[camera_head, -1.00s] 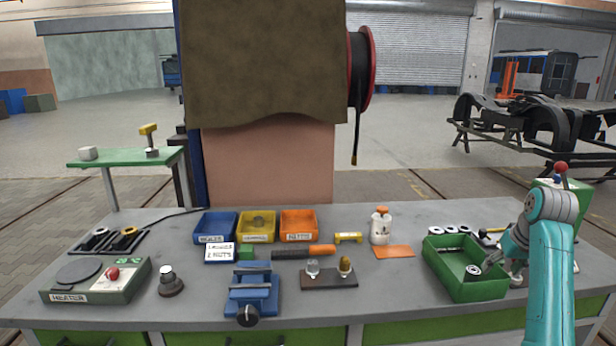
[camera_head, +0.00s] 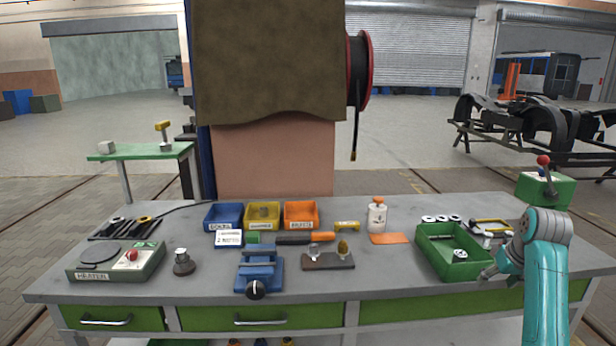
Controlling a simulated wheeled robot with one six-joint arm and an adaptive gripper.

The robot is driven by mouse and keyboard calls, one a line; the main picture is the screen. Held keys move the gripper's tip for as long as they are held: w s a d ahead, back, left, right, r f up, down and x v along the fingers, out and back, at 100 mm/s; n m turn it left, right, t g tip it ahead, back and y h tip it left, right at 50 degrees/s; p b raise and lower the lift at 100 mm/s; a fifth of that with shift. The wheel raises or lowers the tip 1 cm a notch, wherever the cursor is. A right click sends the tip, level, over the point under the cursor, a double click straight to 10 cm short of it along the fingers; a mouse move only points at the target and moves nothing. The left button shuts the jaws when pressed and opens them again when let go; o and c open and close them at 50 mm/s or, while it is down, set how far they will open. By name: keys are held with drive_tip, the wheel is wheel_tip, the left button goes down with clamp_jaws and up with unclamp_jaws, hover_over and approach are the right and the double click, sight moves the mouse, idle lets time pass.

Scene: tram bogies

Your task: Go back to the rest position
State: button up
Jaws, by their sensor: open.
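My gripper (camera_head: 489,276) is at the lower right, by the front right corner of the green bin (camera_head: 436,262). It is open, and its fingers are small and partly merged with the bin's edge. My turquoise arm rises from the lower right edge of the picture. A small pale ring-shaped part (camera_head: 460,254) lies inside the green bin, apart from the gripper.
Several rings (camera_head: 442,218) stand behind the bin, with a yellow-handled tool (camera_head: 490,224) at right. A green box with a red-knobbed lever (camera_head: 545,188) stands at the back right. A blue vise (camera_head: 260,272), heater (camera_head: 117,261) and white bottle (camera_head: 377,215) occupy the bench.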

drive_tip(key=s+a+f+t, duration=0.1)
drive_tip(key=s+a+f, duration=0.15)
drive_tip(key=f, duration=0.45)
drive_tip(key=s+a+f, duration=0.1)
drive_tip(key=a+f, duration=0.3)
drive_tip(key=f, duration=0.3)
drive_tip(key=s+a+f+t, duration=0.1)
drive_tip(key=s+a+f, duration=0.15)
drive_tip(key=f, duration=0.45)
drive_tip(key=s+a+f+t, duration=0.1)
drive_tip(key=s+a+f, duration=0.5)
drive_tip(key=s, duration=0.2)
drive_tip(key=s+a+f+t, duration=0.2)
drive_tip(key=s+a+f, duration=0.4)
drive_tip(key=s, duration=0.2)
drive_tip(key=s+a+r+t, duration=0.1)
drive_tip(key=s+a, duration=0.2)
drive_tip(key=s, duration=0.6)
drive_tip(key=s+a+r+t, duration=0.1)
drive_tip(key=s+a+r, duration=0.15)
drive_tip(key=s, duration=0.75)
drive_tip(key=s+a+r+n+t, duration=0.1)
drive_tip(key=s+a+r+t, duration=0.2)
drive_tip(key=s+r, duration=1.2)
drive_tip(key=shift+s+a+r+n+y, duration=0.25)
drive_tip(key=shift+s+a+n+y, duration=0.15)
drive_tip(key=shift+s, duration=0.35)
